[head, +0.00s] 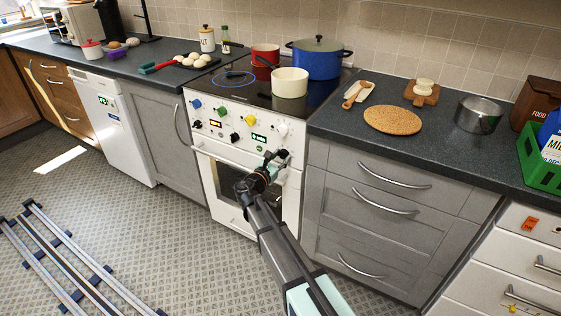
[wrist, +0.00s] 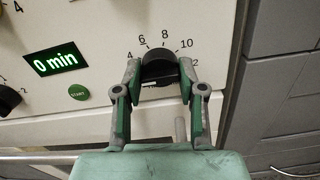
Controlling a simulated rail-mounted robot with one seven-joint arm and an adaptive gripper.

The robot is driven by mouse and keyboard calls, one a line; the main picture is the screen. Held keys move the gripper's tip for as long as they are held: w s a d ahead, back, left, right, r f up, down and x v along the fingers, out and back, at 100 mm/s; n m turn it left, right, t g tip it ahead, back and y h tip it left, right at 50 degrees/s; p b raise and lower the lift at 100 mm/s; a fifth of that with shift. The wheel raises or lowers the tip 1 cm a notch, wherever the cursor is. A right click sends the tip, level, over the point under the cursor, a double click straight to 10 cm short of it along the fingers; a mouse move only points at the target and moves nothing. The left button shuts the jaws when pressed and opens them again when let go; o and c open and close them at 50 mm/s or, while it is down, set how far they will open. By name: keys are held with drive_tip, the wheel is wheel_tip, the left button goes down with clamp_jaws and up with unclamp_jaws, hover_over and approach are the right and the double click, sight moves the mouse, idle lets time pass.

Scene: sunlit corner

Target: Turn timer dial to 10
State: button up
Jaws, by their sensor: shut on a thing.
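The timer dial is a dark round knob (wrist: 160,68) on the white stove front, ringed by printed numbers; 4, 6, 8 and 10 are legible. My gripper (wrist: 160,80) is shut on the dial, one finger at each side. I cannot tell which number the dial points to. The green display (wrist: 54,59) to its left reads "0 min", with a green START button (wrist: 79,92) below it. In the head view my gripper (head: 275,158) reaches the right part of the stove panel, and the dial is mostly hidden there.
The stove (head: 240,175) has several other knobs and an oven handle (head: 218,157) below the panel. Grey drawers (head: 385,215) adjoin on the right. Pots, including a blue one (head: 318,62), stand on the cooktop above. The floor to the left is open, apart from rails (head: 75,265).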

drive_tip(key=m+b, duration=0.2)
drive_tip(key=b, duration=0.1)
drive_tip(key=m+b, duration=0.2)
drive_tip(key=m, duration=0.1)
drive_tip(key=m+b, duration=0.3)
drive_tip(key=shift+f+b, duration=0.25)
drive_tip(key=shift+b, duration=0.05)
drive_tip(key=m+b, duration=0.7)
drive_tip(key=b, duration=0.1)
drive_tip(key=shift+w, duration=0.1)
drive_tip(key=m+b, duration=0.8)
drive_tip(key=b, duration=0.1)
drive_tip(key=m+b, duration=0.4)
drive_tip(key=shift+r+m, duration=0.15)
drive_tip(key=shift+m, duration=0.15)
drive_tip(key=shift+r+m+b, duration=0.15)
drive_tip(key=shift+m+b, duration=0.85)
drive_tip(key=shift+m, duration=0.1)
